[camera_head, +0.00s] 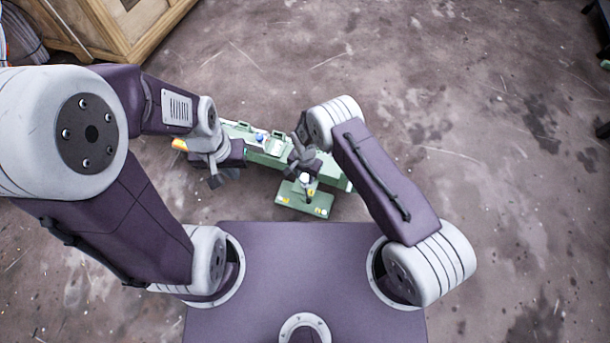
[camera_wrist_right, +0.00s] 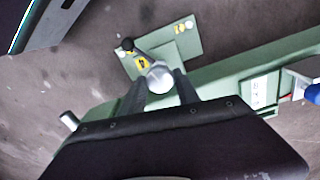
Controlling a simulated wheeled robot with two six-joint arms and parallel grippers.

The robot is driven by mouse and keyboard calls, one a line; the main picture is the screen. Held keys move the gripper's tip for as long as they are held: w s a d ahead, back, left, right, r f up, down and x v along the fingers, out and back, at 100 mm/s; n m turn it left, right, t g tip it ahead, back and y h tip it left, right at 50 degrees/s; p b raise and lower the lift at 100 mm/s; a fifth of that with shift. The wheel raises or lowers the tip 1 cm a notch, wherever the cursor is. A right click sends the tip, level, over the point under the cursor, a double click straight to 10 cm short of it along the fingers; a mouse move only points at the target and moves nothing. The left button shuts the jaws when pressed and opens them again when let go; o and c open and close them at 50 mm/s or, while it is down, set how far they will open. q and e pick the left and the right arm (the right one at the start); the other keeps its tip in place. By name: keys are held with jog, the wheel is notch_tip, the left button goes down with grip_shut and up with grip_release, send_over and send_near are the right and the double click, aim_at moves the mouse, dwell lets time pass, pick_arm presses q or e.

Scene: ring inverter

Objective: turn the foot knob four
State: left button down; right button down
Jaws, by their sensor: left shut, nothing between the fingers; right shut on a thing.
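Foot knob four (camera_wrist_right: 157,75) is a pale metal knob with a black-tipped crank arm, beside a yellow label marked 4, in the right wrist view. It stands over a green foot plate (camera_wrist_right: 180,42). My right gripper (camera_wrist_right: 162,88) is shut on the knob, one dark finger on each side. In the head view my right gripper (camera_head: 303,170) is over the near foot plate (camera_head: 290,198), and the pale knob (camera_head: 305,178) shows just below it. My left gripper (camera_head: 225,178) is shut and empty at the left part of the green device. My right gripper partly hides the knob.
The long green device body (camera_head: 262,155) lies on the floor between my arms, with a blue part (camera_head: 260,137) on top. A wooden crate (camera_head: 125,35) stands at the back left.

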jog(key=c, duration=0.9)
grip_release()
notch_tip(320, 180, up, 9)
jog(key=p, duration=0.5)
